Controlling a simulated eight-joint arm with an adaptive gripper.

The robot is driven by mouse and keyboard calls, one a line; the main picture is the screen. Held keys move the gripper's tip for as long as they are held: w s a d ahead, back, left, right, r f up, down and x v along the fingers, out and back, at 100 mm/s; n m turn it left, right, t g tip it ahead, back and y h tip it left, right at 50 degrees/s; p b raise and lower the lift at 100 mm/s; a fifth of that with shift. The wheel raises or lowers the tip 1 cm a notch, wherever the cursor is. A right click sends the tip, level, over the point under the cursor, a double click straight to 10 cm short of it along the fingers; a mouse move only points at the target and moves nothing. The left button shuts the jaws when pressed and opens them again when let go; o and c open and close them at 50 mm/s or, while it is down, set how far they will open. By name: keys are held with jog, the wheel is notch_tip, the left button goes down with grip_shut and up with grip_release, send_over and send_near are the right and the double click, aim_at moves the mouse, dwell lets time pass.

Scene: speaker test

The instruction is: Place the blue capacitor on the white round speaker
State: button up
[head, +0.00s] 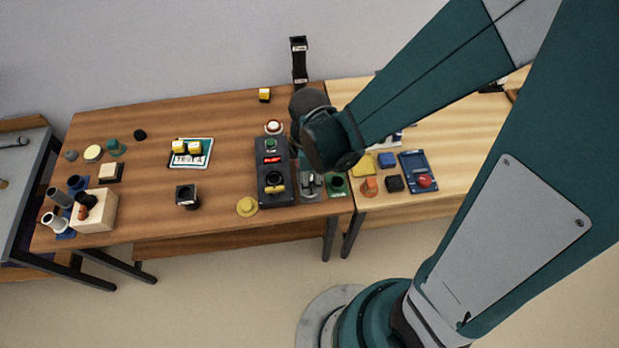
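My arm reaches in from the right, and its dark wrist hangs over the right part of the brown table. My gripper (311,187) shows only in part as a grey shape below the wrist, between a black control box and a green round piece; whether it is open or shut does not show. A small white round piece (273,127), perhaps the speaker, sits behind the box. A pale round disc (93,153) lies at the left. No blue capacitor can be picked out for sure; a dark blue cylinder (75,184) stands at the far left.
The black control box (273,172) has a red display. A teal-edged tray (190,153) holds yellow cubes. A wooden block (95,213), black cup (187,195) and yellow knob (246,206) stand near the front edge. The lighter table at right holds a blue panel (413,165).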

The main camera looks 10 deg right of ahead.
jog(key=shift+r, duration=0.2)
notch_tip(320, 180, up, 12)
jog(key=p, duration=0.3)
dwell(0.7)
jog(key=shift+d, duration=0.1)
dwell(0.6)
jog(key=s+d+r+m+t, duration=0.2)
jog(key=d+r+m+t, duration=0.5)
jog(key=d+r+m, duration=0.7)
jog(key=shift+d+r+m, duration=0.2)
jog(key=shift+r+m, duration=0.95)
jog(key=shift+m, duration=0.85)
jog(key=shift+s, duration=0.1)
